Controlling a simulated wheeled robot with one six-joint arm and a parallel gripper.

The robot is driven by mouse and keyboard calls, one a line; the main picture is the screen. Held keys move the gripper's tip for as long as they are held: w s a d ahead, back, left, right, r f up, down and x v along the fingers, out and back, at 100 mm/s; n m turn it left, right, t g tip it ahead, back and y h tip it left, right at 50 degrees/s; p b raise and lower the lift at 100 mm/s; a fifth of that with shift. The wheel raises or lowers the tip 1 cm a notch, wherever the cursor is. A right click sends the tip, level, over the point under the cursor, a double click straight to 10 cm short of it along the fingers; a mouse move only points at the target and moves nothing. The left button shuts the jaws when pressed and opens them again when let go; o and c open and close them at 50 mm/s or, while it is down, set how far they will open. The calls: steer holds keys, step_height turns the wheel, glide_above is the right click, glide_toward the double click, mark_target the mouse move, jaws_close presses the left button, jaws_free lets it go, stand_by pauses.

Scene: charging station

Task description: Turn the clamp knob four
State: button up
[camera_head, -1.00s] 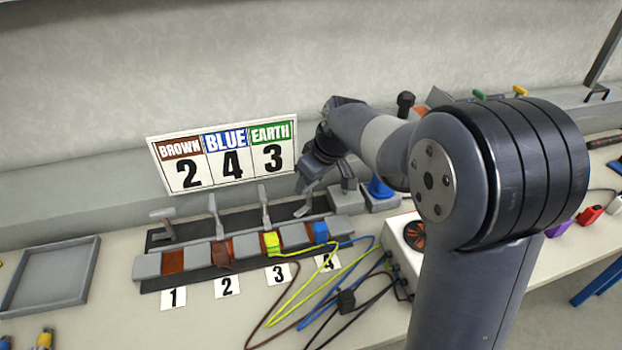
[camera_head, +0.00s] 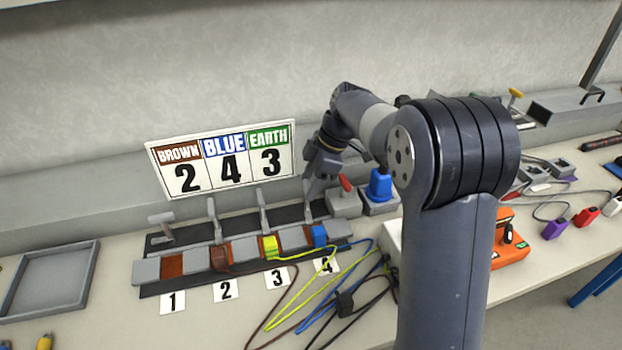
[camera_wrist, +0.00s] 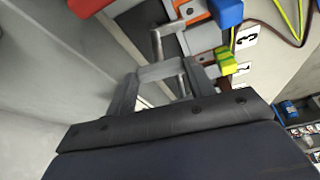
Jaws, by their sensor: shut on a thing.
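The terminal block (camera_head: 197,261) has several numbered positions with upright clamp knobs behind it. The clamp knob at position four (camera_head: 308,208) is at the right end, behind the blue connector (camera_head: 319,236). My gripper (camera_head: 313,186) is over this knob and shut on its upper part, which is mostly hidden by the fingers. In the wrist view my gripper (camera_wrist: 160,82) has grey metal between its fingers. The blue connector (camera_wrist: 228,12) and the yellow-green connector (camera_wrist: 226,62) show beyond. The knobs at three (camera_head: 263,208) and two (camera_head: 214,218) stand free to the left.
A sign (camera_head: 224,160) reads brown 2, blue 4, earth 3. A red-handled switch (camera_head: 346,188) and a blue plug (camera_head: 380,186) stand close right of my gripper. Loose cables (camera_head: 330,290) lie in front. An empty grey tray (camera_head: 50,282) is at left.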

steer(key=shift+w+n+g, duration=0.1)
steer(key=shift+n+g, duration=0.2)
steer(key=shift+n, duration=0.6)
steer(key=o, duration=1)
steer(key=p+v, duration=0.1)
steer(key=v, duration=0.9)
steer(key=shift+w+r, duration=0.1)
steer(key=shift+r, duration=0.3)
